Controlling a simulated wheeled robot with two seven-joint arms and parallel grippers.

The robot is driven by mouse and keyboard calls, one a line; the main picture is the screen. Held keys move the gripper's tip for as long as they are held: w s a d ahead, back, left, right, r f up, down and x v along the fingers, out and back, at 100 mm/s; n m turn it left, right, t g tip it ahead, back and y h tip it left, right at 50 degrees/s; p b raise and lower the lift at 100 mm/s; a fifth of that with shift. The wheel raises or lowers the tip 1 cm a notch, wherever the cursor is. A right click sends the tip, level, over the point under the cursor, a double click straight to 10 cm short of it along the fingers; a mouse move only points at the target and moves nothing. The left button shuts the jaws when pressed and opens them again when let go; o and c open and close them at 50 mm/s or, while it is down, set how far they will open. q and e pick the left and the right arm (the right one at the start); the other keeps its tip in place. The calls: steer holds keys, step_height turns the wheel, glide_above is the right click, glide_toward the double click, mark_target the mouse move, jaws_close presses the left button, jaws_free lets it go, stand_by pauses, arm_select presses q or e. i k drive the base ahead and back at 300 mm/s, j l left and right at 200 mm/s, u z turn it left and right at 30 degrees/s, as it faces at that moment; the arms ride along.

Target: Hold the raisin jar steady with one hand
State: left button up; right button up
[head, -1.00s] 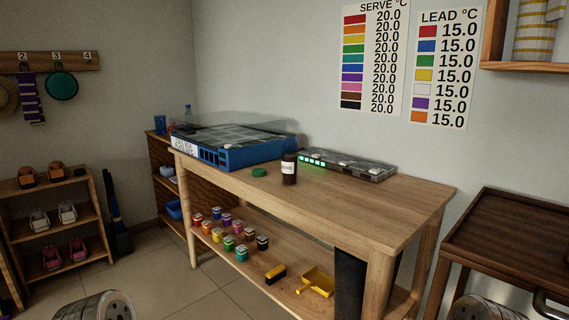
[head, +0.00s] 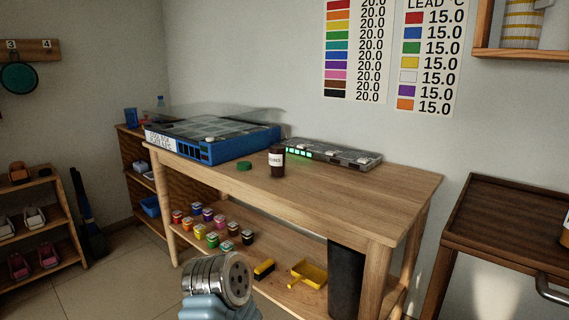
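The raisin jar (head: 277,162) is a small dark brown jar with a white label. It stands upright and appears open at the top, on the wooden table between the blue case and the flat grey device. A green lid (head: 244,165) lies on the table just left of it. One of my arm links shows at the bottom middle, in front of the table and well short of the jar. No gripper fingers are in view, and nothing touches the jar.
The blue case (head: 208,147) fills the table's left end. A grey device with green lights (head: 333,152) lies behind the jar. The table top (head: 370,195) is clear at the right. Several coloured small jars (head: 213,239) and a yellow dustpan (head: 308,274) are on the lower shelf.

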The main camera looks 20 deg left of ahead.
mark_target(277, 136)
steer(key=j+z, duration=0.45)
steer(key=j, duration=0.4)
steer(key=k+j+z, duration=0.1)
steer(key=j+z, duration=0.35)
steer(key=j, duration=0.35)
steer(key=k+j, duration=0.1)
steer(key=j, duration=0.3)
steer(key=k+j, duration=0.1)
steer(key=j, duration=0.35)
steer(key=j+z, duration=0.1)
steer(key=j, duration=0.3)
steer(key=k+j, duration=0.15)
steer(key=j, duration=0.3)
steer(key=k+j, duration=0.15)
steer(key=j, duration=0.25)
steer(key=k+j, duration=0.1)
steer(key=j, duration=0.3)
steer(key=i+z, duration=0.05)
